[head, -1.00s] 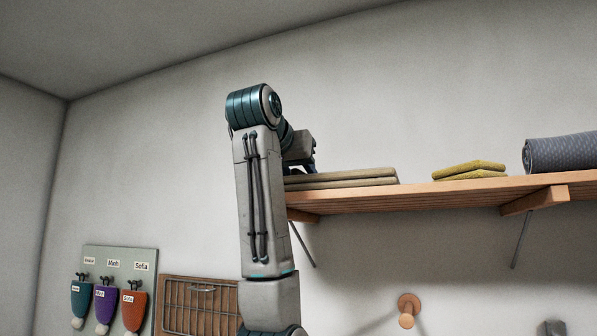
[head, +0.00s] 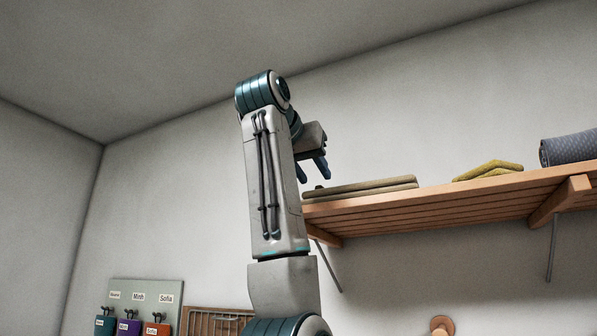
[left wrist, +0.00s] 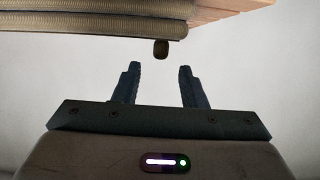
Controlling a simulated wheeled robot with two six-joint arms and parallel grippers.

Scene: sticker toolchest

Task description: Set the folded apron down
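The folded apron (head: 360,187) is a flat tan-olive bundle lying on the left end of the wooden shelf (head: 450,203). Its folded layers (left wrist: 70,35) show along the top left of the left wrist view, with a small olive end between them and my fingers. My left gripper (head: 314,178) is at the apron's left end, slightly above it. Its two fingers (left wrist: 160,68) are apart with nothing between them, and they do not touch the apron. My right gripper is out of view.
A yellow folded cloth (head: 488,171) and a grey-blue roll (head: 568,148) lie farther right on the shelf. A metal strut (head: 327,267) and wooden bracket are below. Labelled pouches hang on a board (head: 146,290) at lower left.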

